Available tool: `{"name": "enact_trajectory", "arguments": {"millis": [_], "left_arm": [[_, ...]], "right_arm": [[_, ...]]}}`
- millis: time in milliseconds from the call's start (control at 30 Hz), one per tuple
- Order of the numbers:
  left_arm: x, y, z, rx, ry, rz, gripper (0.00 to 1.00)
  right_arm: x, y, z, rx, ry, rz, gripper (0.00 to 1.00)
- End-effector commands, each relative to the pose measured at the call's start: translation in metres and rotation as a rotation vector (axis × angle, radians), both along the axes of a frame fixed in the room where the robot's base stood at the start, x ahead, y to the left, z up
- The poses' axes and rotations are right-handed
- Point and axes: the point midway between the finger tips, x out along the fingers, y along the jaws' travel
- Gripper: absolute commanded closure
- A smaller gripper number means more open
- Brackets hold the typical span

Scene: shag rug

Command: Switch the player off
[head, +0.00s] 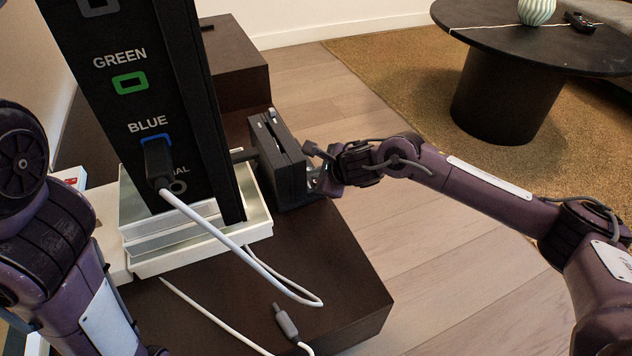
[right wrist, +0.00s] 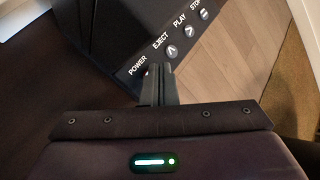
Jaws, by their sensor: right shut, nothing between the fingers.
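The player (head: 289,150) is a black box standing on the dark bench, right of the tall black panel. In the right wrist view its dark face (right wrist: 105,30) carries the labels POWER, EJECT, PLAY and STOP. Round buttons show by EJECT (right wrist: 172,51), PLAY (right wrist: 190,31) and STOP (right wrist: 204,14). My right gripper (head: 318,180) is at the player's right side. In the right wrist view its shut, empty fingers (right wrist: 157,72) reach the spot by the POWER label and largely hide the power button. I cannot tell whether they touch it. My left gripper is out of view.
The tall black panel (head: 112,55) with GREEN and BLUE ports stands on white trays (head: 255,232). A white cable (head: 215,222) plugs into BLUE. A loose cable plug (head: 286,322) lies on the bench (head: 345,275). A round black table (head: 510,45) stands on the rug; the floor between is clear.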

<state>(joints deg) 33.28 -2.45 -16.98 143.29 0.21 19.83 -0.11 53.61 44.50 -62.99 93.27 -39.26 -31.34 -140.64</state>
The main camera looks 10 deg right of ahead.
Motion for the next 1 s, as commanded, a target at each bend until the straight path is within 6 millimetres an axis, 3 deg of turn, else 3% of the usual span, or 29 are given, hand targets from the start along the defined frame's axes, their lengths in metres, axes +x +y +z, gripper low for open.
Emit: {"name": "enact_trajectory", "arguments": {"millis": [1000], "left_arm": [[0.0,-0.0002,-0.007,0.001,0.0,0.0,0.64]], "right_arm": [[0.0,-0.0001,-0.0065,0.0,0.0,0.0,1.0]]}}
